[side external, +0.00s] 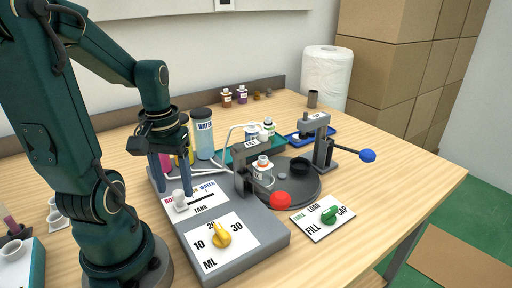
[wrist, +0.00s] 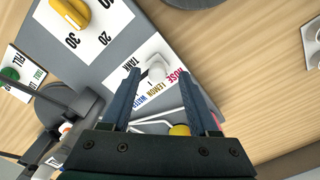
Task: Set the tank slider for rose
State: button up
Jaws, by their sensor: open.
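The tank slider's white knob (side external: 180,201) stands on the white tank label card, at the rose end of its short dark slot. In the wrist view the knob (wrist: 157,73) lies beside the red word ROSE, with LEMON and WATER further along the card (wrist: 128,88). My gripper (side external: 177,176) is open and empty, pointing down just behind the knob. In the wrist view my gripper's fingertips (wrist: 157,80) are either side of the knob with gaps, and I see no contact. The fingers hide part of the label.
The yellow ML dial (side external: 222,236) is in front of the slider on the same grey base. A red-handled fill press (side external: 281,199) and a blue-handled press (side external: 367,155) stand to the right. The water tank (side external: 203,138) stands behind.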

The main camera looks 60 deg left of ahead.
aim_at(179, 194)
jog(key=shift+r, duration=1.9)
jog(key=shift+w+d+r+m, duration=0.1)
jog(key=shift+w+d+m, duration=0.1)
jog(key=shift+d+m, duration=0.1)
jog(key=w+d+r+m+t, duration=0.1)
jog(key=d+m+t, duration=0.1)
jog(key=d+m, duration=0.2)
jog(key=w+d+r+m+t, duration=0.1)
jog(key=d+r+m+t, duration=0.1)
jog(key=d, duration=0.6)
jog(key=shift+w+r+m+t, duration=0.35)
jog(key=shift+m+t, duration=0.45)
jog(key=shift+m, duration=0.4)
